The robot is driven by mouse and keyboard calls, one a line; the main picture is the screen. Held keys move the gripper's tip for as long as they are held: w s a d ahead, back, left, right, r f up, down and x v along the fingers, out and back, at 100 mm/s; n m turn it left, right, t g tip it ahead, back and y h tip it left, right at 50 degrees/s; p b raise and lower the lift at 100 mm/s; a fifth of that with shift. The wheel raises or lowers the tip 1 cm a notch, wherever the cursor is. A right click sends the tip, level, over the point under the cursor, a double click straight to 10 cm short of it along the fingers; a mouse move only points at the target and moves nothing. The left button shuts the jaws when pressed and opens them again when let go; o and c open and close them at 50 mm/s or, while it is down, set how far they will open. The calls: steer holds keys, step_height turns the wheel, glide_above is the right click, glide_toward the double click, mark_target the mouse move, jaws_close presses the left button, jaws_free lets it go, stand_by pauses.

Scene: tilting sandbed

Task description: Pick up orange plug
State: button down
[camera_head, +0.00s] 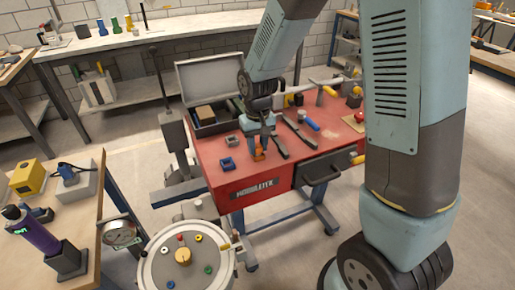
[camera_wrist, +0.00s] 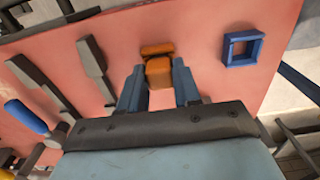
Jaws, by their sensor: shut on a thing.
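The orange plug (camera_head: 259,153) is at the front of the red workbench top (camera_head: 215,142). In the wrist view the plug (camera_wrist: 159,72) sits between the two blue-grey fingers of my gripper (camera_wrist: 158,88), with a darker orange bar at its far end. My gripper (camera_head: 259,146) points down over the bench and is shut on the plug. I cannot tell whether the plug still touches the bench top.
A blue square frame (camera_head: 227,164) lies left of the plug, with a grey one (camera_head: 233,141) behind it. Dark flat tools (camera_head: 279,147) lie to the right, with a blue-handled tool (camera_head: 309,123) beyond. An open grey case (camera_head: 210,85) stands at the back left.

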mark_target(257, 144)
steer(key=shift+r, duration=0.1)
steer(key=shift+r, duration=0.35)
step_height(257, 144, up, 3)
steer(key=shift+f, duration=0.2)
steer(key=s+d+r, duration=0.4)
steer(key=s+r, duration=0.7)
steer(key=s, duration=0.2)
steer(key=shift+s+d, duration=0.15)
steer(key=shift+d, duration=0.05)
steer(key=shift+r, duration=0.2)
steer(key=shift+r, duration=0.7)
steer(key=shift+r, duration=0.1)
